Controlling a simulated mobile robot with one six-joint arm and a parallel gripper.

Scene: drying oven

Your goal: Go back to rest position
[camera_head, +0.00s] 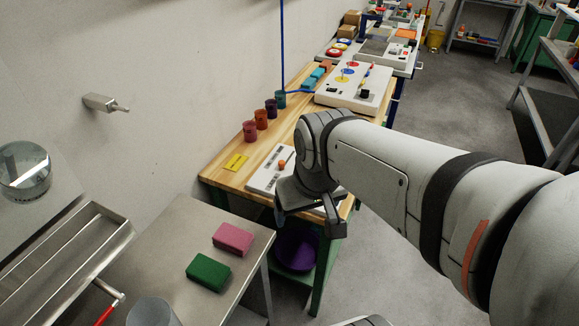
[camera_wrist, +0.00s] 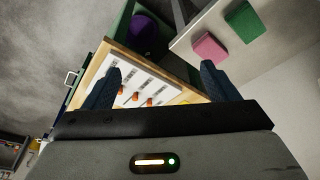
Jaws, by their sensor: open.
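My gripper (camera_head: 308,222) hangs over the near end of the wooden table, beside the white panel (camera_head: 264,180) with an orange knob. The gripper is partly hidden by my own arm in the head view. In the wrist view my gripper (camera_wrist: 160,85) has its two dark fingers spread wide apart with nothing between them. The white panel with orange knobs (camera_wrist: 140,85) shows beyond the fingers, at a distance that I cannot tell.
A pink block (camera_head: 233,239) and a green block (camera_head: 208,272) lie on the metal table (camera_head: 180,235). Several coloured cups stand along the wall on the wooden table (camera_head: 222,182). A purple round object (camera_head: 297,248) sits below it.

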